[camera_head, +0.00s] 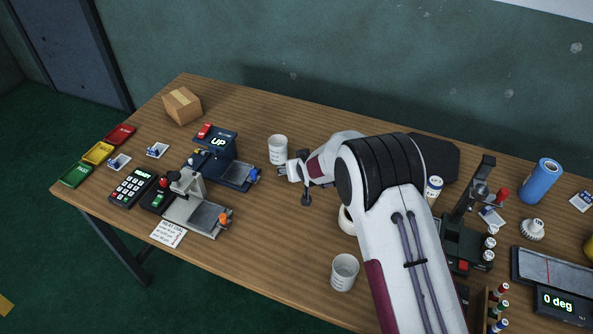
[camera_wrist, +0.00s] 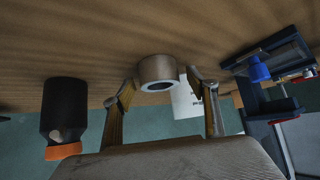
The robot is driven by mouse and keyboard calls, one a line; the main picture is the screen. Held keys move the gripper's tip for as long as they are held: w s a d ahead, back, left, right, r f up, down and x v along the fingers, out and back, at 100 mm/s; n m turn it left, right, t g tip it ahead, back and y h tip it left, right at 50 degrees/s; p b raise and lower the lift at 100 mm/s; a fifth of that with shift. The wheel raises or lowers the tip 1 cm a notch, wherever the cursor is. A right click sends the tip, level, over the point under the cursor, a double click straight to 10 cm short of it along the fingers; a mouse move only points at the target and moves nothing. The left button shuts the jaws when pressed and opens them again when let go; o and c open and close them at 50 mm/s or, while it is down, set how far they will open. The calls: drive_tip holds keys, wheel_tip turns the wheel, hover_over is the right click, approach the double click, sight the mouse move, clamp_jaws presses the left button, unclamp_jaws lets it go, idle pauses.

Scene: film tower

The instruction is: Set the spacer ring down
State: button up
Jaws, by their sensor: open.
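The spacer ring (camera_wrist: 158,66) shows in the wrist view as a short tan ring with a pale rim and a dark hole. It appears to rest against the wooden table top, which fills the upper part of that view. My gripper (camera_wrist: 163,82) is open, with one finger on each side of the ring. The left finger looks very close to it; I cannot tell whether they touch. In the head view my gripper (camera_head: 287,171) is low over the middle of the table, and I cannot make out the ring there.
A white cup (camera_head: 278,149) stands just behind my gripper. A dark bottle-like thing with an orange end (camera_wrist: 64,120) is near it. A blue device marked UP (camera_head: 218,142) and a grey press (camera_head: 190,198) stand left. Another cup (camera_head: 344,272) is in front. Bare table lies between.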

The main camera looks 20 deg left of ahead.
drive_tip(key=c, duration=1.4)
drive_tip(key=shift+r, duration=0.15)
drive_tip(key=shift+r, duration=1.7)
drive_tip(key=s+d, duration=0.3)
drive_tip(key=s, duration=0.1)
drive_tip(key=s+d, duration=0.4)
drive_tip(key=s, duration=0.1)
drive_tip(key=s+d, duration=0.4)
drive_tip(key=s, duration=0.1)
drive_tip(key=shift+s, duration=0.1)
